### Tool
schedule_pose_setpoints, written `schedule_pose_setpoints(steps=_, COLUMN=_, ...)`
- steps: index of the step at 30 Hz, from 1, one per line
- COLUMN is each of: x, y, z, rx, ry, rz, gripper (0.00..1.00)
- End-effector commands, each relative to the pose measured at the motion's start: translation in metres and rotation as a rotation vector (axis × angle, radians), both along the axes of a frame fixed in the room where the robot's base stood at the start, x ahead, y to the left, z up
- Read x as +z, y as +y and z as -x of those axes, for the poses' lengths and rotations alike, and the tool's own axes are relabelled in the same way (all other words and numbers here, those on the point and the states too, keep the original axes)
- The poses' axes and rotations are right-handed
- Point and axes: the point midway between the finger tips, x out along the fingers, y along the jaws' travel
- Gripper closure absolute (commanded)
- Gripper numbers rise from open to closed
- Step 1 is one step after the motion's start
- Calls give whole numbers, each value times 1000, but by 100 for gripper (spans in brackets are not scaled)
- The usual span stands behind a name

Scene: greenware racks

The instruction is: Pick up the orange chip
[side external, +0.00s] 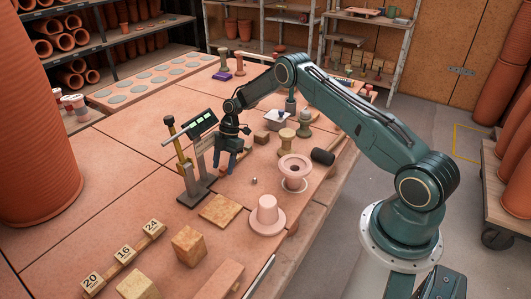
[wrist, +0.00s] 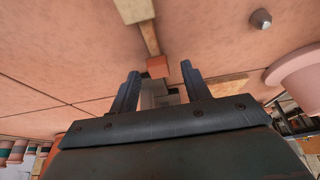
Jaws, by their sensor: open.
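The orange chip, a small orange-red piece (wrist: 158,66), shows between and just beyond my fingertips in the wrist view. In the side view a small orange patch (side external: 222,171) shows by the fingertips, partly hidden by them. My gripper (side external: 225,167) points down low over the terracotta-coloured bench, beside a measuring stand. In the wrist view its two dark fingers (wrist: 160,72) are apart, with nothing held between them. I cannot tell the exact height gap between the fingertips and the chip.
The gauge stand with a green-lit display (side external: 203,123) stands close left of my gripper. A flanged clay piece (side external: 295,168), a hat-shaped pink piece (side external: 267,215), a black cylinder (side external: 323,156) and a small grey knob (side external: 254,181) lie to the right. A flat tan tile (side external: 219,211) lies in front.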

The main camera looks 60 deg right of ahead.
Motion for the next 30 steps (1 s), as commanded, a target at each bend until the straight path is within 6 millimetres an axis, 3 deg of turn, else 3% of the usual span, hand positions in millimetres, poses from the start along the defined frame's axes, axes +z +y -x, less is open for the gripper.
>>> schedule_pose_setpoints(steps=11, x=0, y=0, z=0, rx=0, ry=0, rz=0, gripper=55)
schedule_pose_setpoints(steps=18, x=0, y=0, z=0, rx=0, ry=0, rz=0, gripper=100)
schedule_pose_setpoints(steps=30, x=3, y=0, z=0, rx=0, ry=-1, rz=0, gripper=100)
